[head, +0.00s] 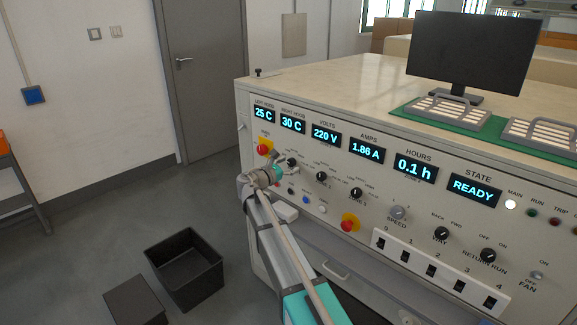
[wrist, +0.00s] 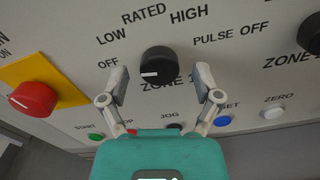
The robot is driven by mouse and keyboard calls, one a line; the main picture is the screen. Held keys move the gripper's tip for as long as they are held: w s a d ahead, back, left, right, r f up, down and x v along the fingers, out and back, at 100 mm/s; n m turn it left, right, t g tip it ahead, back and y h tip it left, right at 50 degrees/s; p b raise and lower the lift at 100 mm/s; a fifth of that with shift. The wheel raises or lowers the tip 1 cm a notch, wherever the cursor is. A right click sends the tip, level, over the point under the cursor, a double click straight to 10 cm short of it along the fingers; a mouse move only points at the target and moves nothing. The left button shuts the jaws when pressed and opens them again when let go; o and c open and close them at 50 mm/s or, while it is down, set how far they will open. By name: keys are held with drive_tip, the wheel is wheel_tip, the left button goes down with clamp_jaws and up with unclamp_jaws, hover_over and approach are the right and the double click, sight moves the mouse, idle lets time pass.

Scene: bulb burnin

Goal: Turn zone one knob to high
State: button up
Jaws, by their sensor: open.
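The zone one knob (wrist: 159,62) is black and round, on the pale panel in the wrist view. OFF, LOW, RATED and HIGH are printed around it, from left to upper right. Its white mark sits at the lower left, on the OFF side. My gripper (wrist: 163,82) is open, with one finger on each side of the knob's lower part. I cannot tell whether the fingers touch it. In the head view my gripper (head: 279,172) is close to the panel's left part, beside a dark knob (head: 292,162). The ZONE 1 label below the knob is partly hidden.
A red button on a yellow plate (wrist: 33,97) is left of the knob. Another black knob (wrist: 312,36) is at the right. Several small buttons, including a blue one (wrist: 222,120), lie below. A black bin (head: 186,268) stands on the floor.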

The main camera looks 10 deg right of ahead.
clamp_jaws()
idle(0.5)
drive_tip(key=shift+m, duration=0.4)
drive_tip(key=m, duration=1.1)
drive_tip(key=shift+w+r+m, duration=0.1)
drive_tip(key=shift+r+m, duration=0.05)
drive_tip(key=shift+m, duration=0.15)
drive_tip(key=m, duration=1.1)
drive_tip(key=shift+r+m+p, duration=0.15)
drive_tip(key=shift+m+p, duration=0.15)
